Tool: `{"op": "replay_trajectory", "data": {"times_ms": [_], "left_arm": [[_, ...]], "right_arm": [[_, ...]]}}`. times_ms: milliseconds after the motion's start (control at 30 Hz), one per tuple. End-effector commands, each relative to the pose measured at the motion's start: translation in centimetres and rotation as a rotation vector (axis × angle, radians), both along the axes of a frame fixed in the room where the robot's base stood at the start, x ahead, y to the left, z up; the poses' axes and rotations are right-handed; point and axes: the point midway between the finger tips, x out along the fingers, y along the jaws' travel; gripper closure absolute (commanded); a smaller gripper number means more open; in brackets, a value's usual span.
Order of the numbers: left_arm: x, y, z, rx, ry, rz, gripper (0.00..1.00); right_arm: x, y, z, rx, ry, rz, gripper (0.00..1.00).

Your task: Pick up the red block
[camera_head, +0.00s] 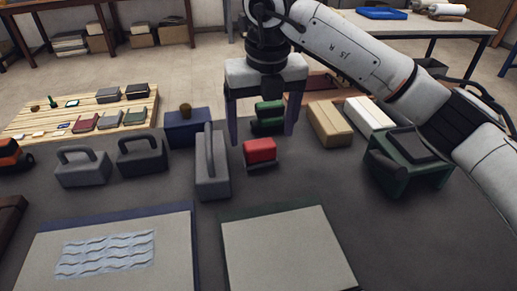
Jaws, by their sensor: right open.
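The red block (260,150) lies on the dark table near the middle of the head view, on top of a small dark grey piece. My right gripper (262,136) comes in from the upper right and points down. Its two fingers are wide apart, and nothing is held between them. In the picture, the red block shows just below and between the fingertips, apart from them. A green object (268,117) shows between the fingers, farther back. My left gripper is not in view.
A tall grey handled block (212,168) stands close left of the red block. Dark and grey handled blocks stand farther left. Tan (329,124) and white blocks and a dark green stand (410,163) lie right. Two flat pale panels (288,250) lie in front.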

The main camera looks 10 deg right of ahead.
Motion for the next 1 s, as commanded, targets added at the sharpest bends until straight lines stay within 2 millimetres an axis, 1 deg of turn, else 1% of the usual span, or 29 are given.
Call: {"op": "replay_trajectory", "data": {"times_ms": [33,267,500,600,767,867,1000], "left_arm": [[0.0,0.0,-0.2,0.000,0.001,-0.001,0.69],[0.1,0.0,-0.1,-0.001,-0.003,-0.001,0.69],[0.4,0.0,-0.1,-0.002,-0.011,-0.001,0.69],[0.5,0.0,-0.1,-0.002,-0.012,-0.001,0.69],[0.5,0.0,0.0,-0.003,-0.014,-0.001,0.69],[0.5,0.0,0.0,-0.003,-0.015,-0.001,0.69],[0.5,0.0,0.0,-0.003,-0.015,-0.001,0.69]], "right_arm": [[0.1,0.0,-0.9,-0.001,0.002,-0.001,0.20],[0.5,0.1,-2.6,0.000,0.001,-0.001,0.20],[1.2,0.1,-6.1,0.000,0.003,-0.001,0.20],[1.3,0.2,-6.7,0.000,0.000,0.000,0.20],[1.3,0.2,-6.6,0.000,-0.001,0.000,0.20],[1.3,0.2,-6.6,0.000,-0.001,0.000,0.35],[1.3,0.2,-6.6,0.000,-0.001,0.000,0.58]]}}
